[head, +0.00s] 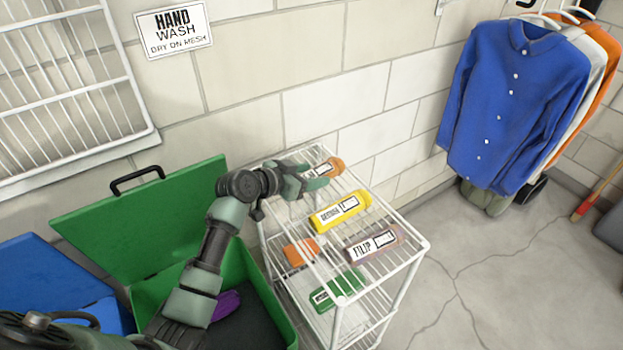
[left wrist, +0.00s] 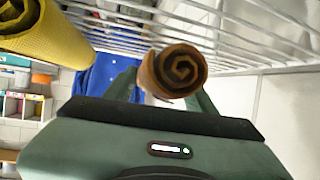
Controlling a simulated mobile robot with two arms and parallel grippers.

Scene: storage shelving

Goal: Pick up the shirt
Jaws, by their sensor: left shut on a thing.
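My left gripper (head: 300,180) is over the far left end of the wire rack's top shelf. It is shut on a rolled orange-brown shirt (head: 330,168) with a white label. In the left wrist view, the spiral end of this roll (left wrist: 175,72) shows between the two fingers. Whether the roll still touches the shelf is unclear. A yellow roll (head: 341,212) and a mauve roll labelled FILIP (head: 374,243) lie nearer on the same shelf. The yellow roll also shows close at the left wrist view's upper left (left wrist: 45,35). My right gripper is out of view.
The white wire rack (head: 424,243) holds orange (head: 300,252) and green (head: 338,289) rolls on its lower shelf. An open green box (head: 150,208) with a purple item (head: 226,305) stands left. Blue (head: 515,100), white and orange shirts hang right. Floor between is clear.

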